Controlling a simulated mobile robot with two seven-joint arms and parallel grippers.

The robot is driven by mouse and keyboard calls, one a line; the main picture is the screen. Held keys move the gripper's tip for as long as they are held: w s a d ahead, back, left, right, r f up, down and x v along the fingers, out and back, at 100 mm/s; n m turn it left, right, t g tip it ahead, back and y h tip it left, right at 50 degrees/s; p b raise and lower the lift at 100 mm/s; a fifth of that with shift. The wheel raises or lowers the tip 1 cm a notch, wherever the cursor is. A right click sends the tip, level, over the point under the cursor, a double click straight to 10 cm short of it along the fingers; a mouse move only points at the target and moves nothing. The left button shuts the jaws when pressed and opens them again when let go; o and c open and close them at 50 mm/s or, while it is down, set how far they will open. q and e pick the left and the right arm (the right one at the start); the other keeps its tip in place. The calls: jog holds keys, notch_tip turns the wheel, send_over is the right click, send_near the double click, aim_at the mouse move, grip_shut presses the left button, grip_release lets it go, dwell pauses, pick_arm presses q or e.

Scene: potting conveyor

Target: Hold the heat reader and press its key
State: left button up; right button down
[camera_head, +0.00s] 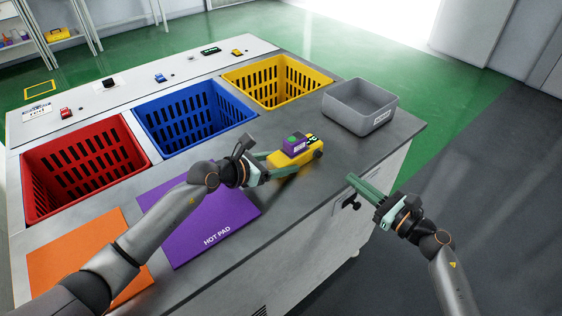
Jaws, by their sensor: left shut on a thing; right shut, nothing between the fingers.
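The heat reader (312,153) is a yellow device with a purple block on top, and a green round spot, likely its key (292,139), shows on the purple part. My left gripper (283,161) is shut on the reader's near-left end, over the grey counter just right of the purple pad. Whether the reader touches the counter is hard to tell. My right gripper (355,181) is shut and empty, right of and nearer than the reader, out by the counter's front edge and apart from the reader.
A purple mat marked HOT PAD (225,222) and an orange mat (75,250) lie on the counter (270,235). Red (85,150), blue (190,108) and yellow (275,75) slotted crates stand behind. A grey bin (362,105) stands right of the reader.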

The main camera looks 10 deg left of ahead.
aim_at(326, 171)
notch_tip(326, 171, up, 5)
jog(key=w+m+t+h, duration=0.3)
jog(key=m+t+h, duration=0.35)
jog(key=m, duration=0.65)
jog(key=s+f+m+g+h, duration=0.3)
jog(key=s+f+m+h, duration=0.1)
jog(key=m, duration=0.4)
jog(key=shift+s+f+m+h, duration=0.35)
jog(key=shift+f+m+h, duration=0.1)
jog(key=shift+h, duration=0.5)
jog(key=shift+w+a, duration=0.1)
jog(key=shift+w+a, duration=2.95)
jog(key=shift+a, duration=0.25)
jog(key=shift+w+a, duration=0.1)
jog(key=shift+w+a, duration=0.15)
jog(key=shift+a, duration=0.05)
